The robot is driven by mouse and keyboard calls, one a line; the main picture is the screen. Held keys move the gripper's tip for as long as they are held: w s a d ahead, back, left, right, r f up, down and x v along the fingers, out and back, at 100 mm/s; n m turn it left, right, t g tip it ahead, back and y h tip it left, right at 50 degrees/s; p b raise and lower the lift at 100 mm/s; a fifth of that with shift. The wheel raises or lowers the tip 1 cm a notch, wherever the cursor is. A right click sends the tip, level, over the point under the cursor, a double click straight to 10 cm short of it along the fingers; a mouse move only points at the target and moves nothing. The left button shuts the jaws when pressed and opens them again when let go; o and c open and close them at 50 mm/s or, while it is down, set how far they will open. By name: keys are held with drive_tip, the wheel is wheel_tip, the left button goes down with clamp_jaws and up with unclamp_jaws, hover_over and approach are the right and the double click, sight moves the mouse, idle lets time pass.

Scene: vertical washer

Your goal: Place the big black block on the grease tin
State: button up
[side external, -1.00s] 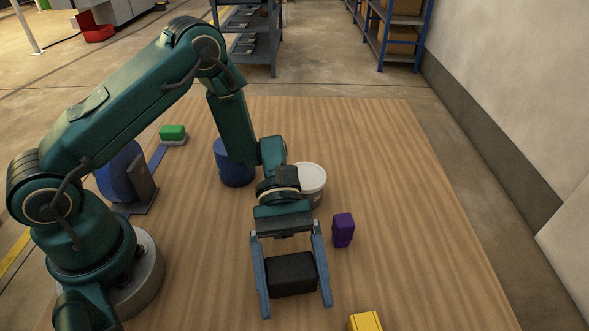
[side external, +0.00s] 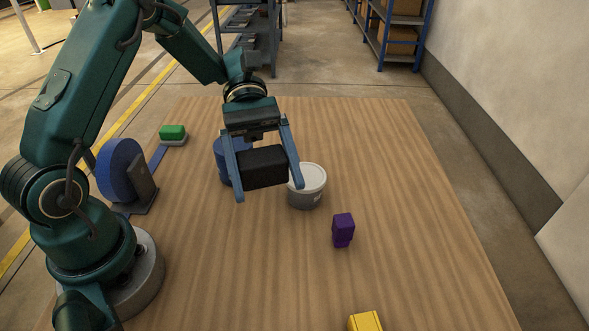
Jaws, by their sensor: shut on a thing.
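My gripper (side external: 268,190) is shut on the big black block (side external: 264,167) and holds it in the air, with a blue finger on each side. A grey tin with a white lid (side external: 307,192) stands upright on the table just right of my gripper, its left edge partly behind the right finger. A blue tin (side external: 221,160) stands behind and left of the block, largely hidden by my gripper. Neither tin's label is readable, so I cannot tell which is the grease tin.
Small purple blocks (side external: 343,229) stand right of the grey tin. A yellow block (side external: 365,322) is at the front edge. A blue wheel-like part (side external: 122,168) and a green block (side external: 172,132) are on the left. The table's right side (side external: 420,190) is clear.

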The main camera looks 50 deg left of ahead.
drive_tip(key=w+a+r+n+t+h, duration=0.1)
drive_tip(key=w+a+r+n+t, duration=0.2)
drive_tip(key=w+a+n+t, duration=0.3)
drive_tip(key=r+n+t, duration=0.2)
drive_tip(key=n+t, duration=0.2)
drive_tip(key=t, duration=0.1)
hover_over(243, 146)
drive_tip(key=shift+y, duration=0.3)
drive_tip(key=shift+d+f, duration=0.15)
drive_tip(key=shift+f, duration=1.8)
drive_tip(key=shift+d+f, duration=0.1)
drive_tip(key=shift+f, duration=1.8)
drive_tip(key=shift+f, duration=0.2)
drive_tip(key=o, duration=1.2)
drive_tip(key=shift+o, duration=0.2)
drive_tip(key=shift+r, duration=0.15)
drive_tip(key=shift+a+r, duration=0.15)
drive_tip(key=shift+a, duration=0.15)
drive_tip(key=v, duration=0.7)
